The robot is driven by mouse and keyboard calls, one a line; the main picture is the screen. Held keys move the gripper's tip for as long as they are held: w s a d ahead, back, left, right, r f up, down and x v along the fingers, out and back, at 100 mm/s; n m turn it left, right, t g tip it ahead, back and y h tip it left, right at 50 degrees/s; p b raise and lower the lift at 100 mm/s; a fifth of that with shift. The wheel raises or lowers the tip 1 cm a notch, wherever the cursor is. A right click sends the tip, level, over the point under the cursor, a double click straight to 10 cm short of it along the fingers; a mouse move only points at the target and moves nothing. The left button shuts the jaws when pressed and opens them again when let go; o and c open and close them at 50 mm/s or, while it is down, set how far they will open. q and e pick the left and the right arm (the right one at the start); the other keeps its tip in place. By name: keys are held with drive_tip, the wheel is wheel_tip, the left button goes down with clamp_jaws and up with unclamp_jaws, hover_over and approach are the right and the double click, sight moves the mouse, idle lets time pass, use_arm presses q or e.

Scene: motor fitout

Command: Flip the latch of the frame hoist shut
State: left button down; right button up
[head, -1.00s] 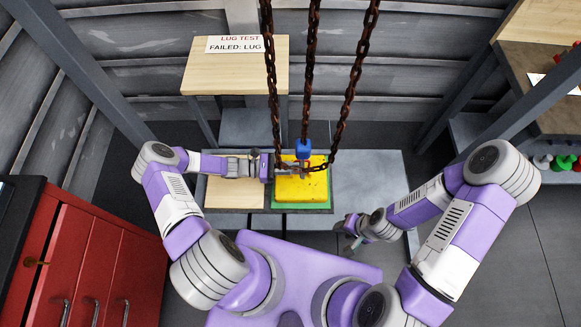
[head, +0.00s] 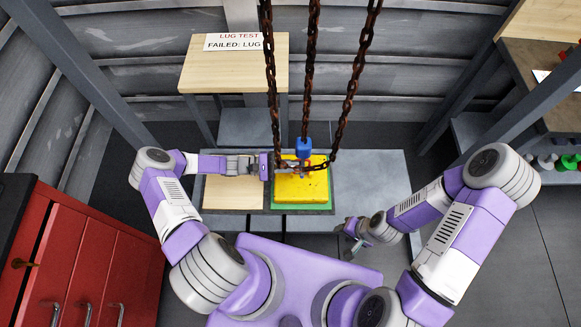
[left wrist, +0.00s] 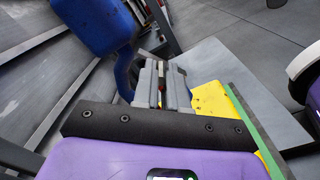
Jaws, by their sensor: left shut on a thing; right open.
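The frame hoist's blue hook (head: 304,147) hangs on the middle rusty chain, above a yellow block (head: 302,188). In the left wrist view the hook (left wrist: 92,25) is large at the upper left, its curved lower part beside my fingers. My left gripper (head: 287,168) reaches in from the left at the hook. In the left wrist view its grey fingers (left wrist: 161,85) are shut on a thin dark piece with a red spot, seemingly the latch (left wrist: 161,82); the fingers mostly hide it. My right gripper (head: 350,243) is open and empty, low at the right, away from the hoist.
Two side chains (head: 358,65) run down on both sides of the hook. The yellow block lies on a green mat (head: 328,208) on a grey table (head: 372,185). A wooden stand (head: 233,72) with a failed lug sign is behind. A red cabinet (head: 85,265) stands at left.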

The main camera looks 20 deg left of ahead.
use_arm(q)
drive_tip(key=shift+w+a+f+m+b, duration=0.1)
drive_tip(key=shift+w+m+b, duration=0.05)
drive_tip(key=shift+m, duration=0.4)
drive_tip(key=shift+w+f+m+b, duration=0.1)
drive_tip(key=shift+m+b, duration=0.05)
drive_tip(key=shift+m, duration=0.4)
drive_tip(key=c, duration=1.2)
unclamp_jaws()
drive_tip(key=shift+o, duration=0.2)
drive_tip(key=v, duration=0.7)
drive_tip(key=shift+a+p, duration=0.3)
drive_tip(key=shift+p, duration=0.15)
drive_tip(key=shift+s, duration=0.15)
